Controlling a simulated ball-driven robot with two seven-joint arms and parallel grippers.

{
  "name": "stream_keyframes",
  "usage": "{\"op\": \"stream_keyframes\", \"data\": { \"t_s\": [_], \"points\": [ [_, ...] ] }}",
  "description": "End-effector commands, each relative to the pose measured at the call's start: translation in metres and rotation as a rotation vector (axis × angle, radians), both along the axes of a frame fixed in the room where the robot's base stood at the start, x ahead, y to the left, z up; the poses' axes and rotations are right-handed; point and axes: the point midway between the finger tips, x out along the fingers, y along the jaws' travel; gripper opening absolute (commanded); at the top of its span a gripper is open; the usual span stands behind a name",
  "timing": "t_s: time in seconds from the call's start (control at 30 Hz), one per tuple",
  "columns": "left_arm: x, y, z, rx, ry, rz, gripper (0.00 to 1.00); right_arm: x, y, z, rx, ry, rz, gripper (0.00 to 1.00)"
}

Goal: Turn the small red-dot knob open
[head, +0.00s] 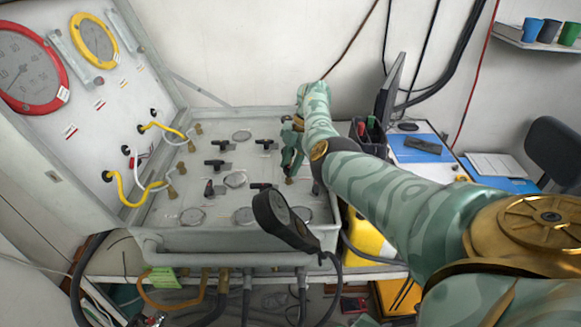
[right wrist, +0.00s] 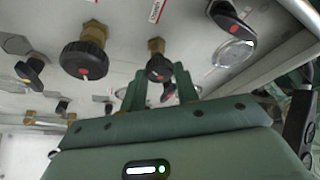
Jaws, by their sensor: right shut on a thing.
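The small red-dot knob (right wrist: 160,69) is black, with a red dot on its face and a brass stem. It is between the two green fingers of my right gripper (right wrist: 160,88) in the right wrist view. The fingers are shut on it. In the head view my right gripper (head: 292,148) is at the right side of the grey panel (head: 200,220), and the arm and gripper hide the knob there. A larger black knob with a red dot (right wrist: 84,57) is left of it in the wrist view. My left gripper is not in view.
Several black valve handles (head: 217,164) and round gauges stand on the panel left of my gripper. A black handle with a red mark (right wrist: 228,20) is close on the right in the wrist view. A black rounded object (head: 280,218) sticks up at the panel's front edge.

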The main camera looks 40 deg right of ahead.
Motion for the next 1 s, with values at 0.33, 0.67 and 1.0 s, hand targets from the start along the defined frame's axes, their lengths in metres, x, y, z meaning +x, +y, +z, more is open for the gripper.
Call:
{"op": "stream_keyframes", "data": {
  "t_s": [0.33, 0.67, 1.0],
  "points": [
    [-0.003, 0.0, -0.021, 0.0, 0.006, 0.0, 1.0, 0.002, 0.0, -0.002, 0.0, 0.0, 0.204, 0.08],
    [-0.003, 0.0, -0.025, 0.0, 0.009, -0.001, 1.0, 0.002, 0.0, -0.001, 0.0, 0.0, 0.269, 0.08],
    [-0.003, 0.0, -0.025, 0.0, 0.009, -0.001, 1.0, 0.002, 0.0, 0.0, -0.001, -0.001, 0.273, 0.08]
  ]
}}
